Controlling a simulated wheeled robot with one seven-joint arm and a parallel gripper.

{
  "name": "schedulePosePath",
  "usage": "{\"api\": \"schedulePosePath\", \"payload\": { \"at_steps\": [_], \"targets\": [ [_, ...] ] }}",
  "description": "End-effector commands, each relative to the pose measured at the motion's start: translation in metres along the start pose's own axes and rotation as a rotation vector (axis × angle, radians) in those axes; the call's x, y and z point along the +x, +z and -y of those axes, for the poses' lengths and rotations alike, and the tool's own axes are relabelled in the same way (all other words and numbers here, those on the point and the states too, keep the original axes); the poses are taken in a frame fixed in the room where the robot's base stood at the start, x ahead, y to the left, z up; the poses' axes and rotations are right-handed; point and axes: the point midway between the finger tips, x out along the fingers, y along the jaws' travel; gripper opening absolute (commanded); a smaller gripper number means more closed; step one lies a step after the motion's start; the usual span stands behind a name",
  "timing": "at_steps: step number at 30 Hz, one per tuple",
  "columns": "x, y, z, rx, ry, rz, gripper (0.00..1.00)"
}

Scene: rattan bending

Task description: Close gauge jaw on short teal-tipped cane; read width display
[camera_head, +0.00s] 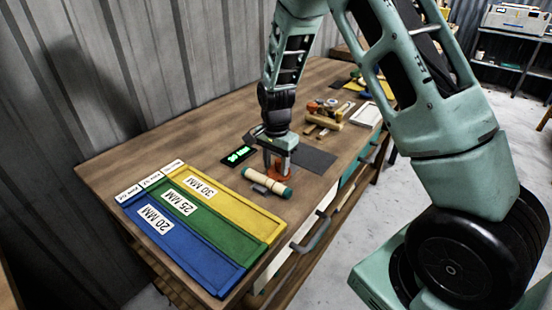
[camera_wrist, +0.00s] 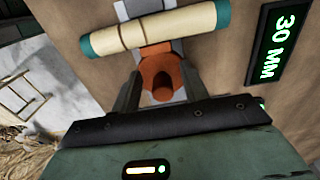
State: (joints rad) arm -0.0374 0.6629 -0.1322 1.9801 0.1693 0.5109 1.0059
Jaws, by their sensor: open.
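The short pale cane (camera_head: 262,184) with teal tips lies across the grey gauge near the table's front edge. It also shows at the top of the wrist view (camera_wrist: 150,30), with a thin band around its middle. The orange gauge jaw (camera_wrist: 163,72) is right beside the cane; whether they touch is hard to tell. My gripper (camera_wrist: 160,82) is open, its two fingers on either side of the orange jaw. In the head view my gripper (camera_head: 280,158) points down behind the cane. The width display (camera_wrist: 268,45) reads "30 MM" in green; it also shows in the head view (camera_head: 239,155).
Blue 20 MM (camera_head: 170,233), green 25 MM (camera_head: 203,218) and yellow 30 MM (camera_head: 232,207) trays lie at the left, looking empty. A dark mat (camera_head: 313,160) lies right of my gripper. A corrugated wall runs behind the table.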

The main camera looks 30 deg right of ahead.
Motion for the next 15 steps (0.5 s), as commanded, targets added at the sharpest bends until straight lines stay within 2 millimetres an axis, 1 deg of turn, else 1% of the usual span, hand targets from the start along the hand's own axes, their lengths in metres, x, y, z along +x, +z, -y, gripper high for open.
{"api": "schedulePosePath", "payload": {
  "at_steps": [2,5,8,15],
  "targets": [
    [-0.004,-0.001,0.001,0.0,-0.002,-0.001,0.44],
    [-0.015,-0.001,0.001,0.0,-0.005,-0.003,0.44],
    [-0.033,-0.001,0.001,0.0,-0.006,-0.003,0.44],
    [-0.09,0.0,0.002,-0.001,-0.008,-0.003,0.44]
  ]
}}
